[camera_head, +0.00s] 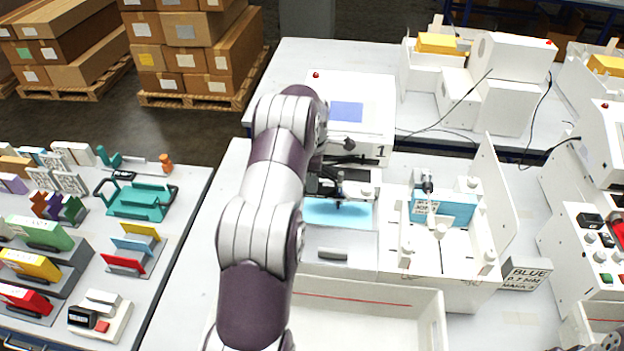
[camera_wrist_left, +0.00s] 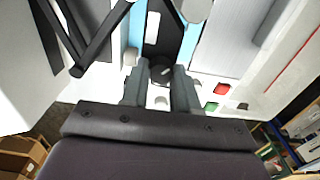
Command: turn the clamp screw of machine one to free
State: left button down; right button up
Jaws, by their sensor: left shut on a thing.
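Machine one (camera_head: 358,140) is a white plotter with a blue screen and a "1" on its front. A light-blue piece (camera_head: 325,213) lies on its bed. My left gripper (camera_head: 338,199) reaches over this bed, and my arm hides part of the machine. In the left wrist view, my left gripper (camera_wrist_left: 160,86) has its two fingers on either side of a round dark knob with a white mark, seemingly the clamp screw (camera_wrist_left: 160,70). It is shut on this knob. Which way the mark points relative to free is hard to tell. My right gripper is not in view.
A white fixture (camera_head: 395,262) holding a light-blue block (camera_head: 455,207) stands right of the bed. An open white tray (camera_head: 365,322) is in front. A labelled box (camera_head: 526,274) sits at right. A side table (camera_head: 185,200) holds coloured holders at left.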

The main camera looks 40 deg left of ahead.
pick_arm(q)
jog(key=shift+w+r, duration=0.1)
jog(key=shift+r, duration=0.05)
jog(key=c, duration=1.1)
grip_release()
jog(key=shift+c, duration=0.2)
jog(key=o, duration=0.3)
jog(key=shift+d, duration=0.15)
jog(key=shift+r, duration=0.35)
notch_tip(320, 180, up, 12)
jog(key=p, duration=0.9)
jog(key=shift+p, duration=0.3)
